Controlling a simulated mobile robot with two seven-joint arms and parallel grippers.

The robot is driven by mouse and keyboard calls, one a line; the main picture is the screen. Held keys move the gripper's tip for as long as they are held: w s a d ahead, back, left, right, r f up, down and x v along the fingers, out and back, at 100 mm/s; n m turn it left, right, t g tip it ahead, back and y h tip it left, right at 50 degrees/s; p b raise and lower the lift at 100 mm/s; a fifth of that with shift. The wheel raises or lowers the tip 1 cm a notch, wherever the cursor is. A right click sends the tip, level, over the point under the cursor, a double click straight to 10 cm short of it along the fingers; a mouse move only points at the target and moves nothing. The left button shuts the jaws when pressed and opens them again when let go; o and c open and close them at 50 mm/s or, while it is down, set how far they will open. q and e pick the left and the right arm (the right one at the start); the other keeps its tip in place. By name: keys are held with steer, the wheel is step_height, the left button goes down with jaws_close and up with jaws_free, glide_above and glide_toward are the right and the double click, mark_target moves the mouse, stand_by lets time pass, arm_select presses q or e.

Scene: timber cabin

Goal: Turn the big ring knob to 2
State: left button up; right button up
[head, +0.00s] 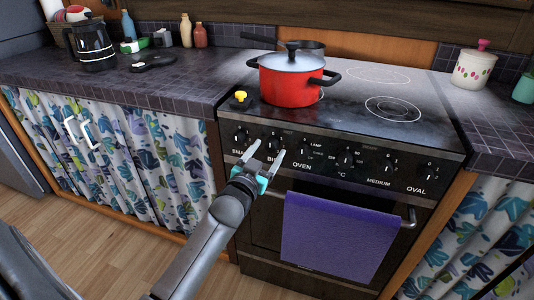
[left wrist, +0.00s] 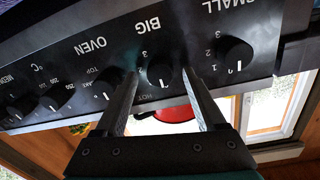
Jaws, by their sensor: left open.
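In the head view the knob (head: 272,145) is partly behind my left gripper (head: 267,150). My left gripper (left wrist: 157,65) is open, its two fingers on either side of the knob; I cannot tell whether they touch it. My right gripper is not in view.
The SMALL knob (left wrist: 235,55) is close beside one finger; the OVEN knob (head: 303,151) is on the other side. A red pot (head: 288,84) and a yellow-topped item (head: 240,97) stand on the stove above. A purple towel (head: 338,237) hangs on the oven handle below.

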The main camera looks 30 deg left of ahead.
arm_select(q)
jaws_close()
stand_by(0.6)
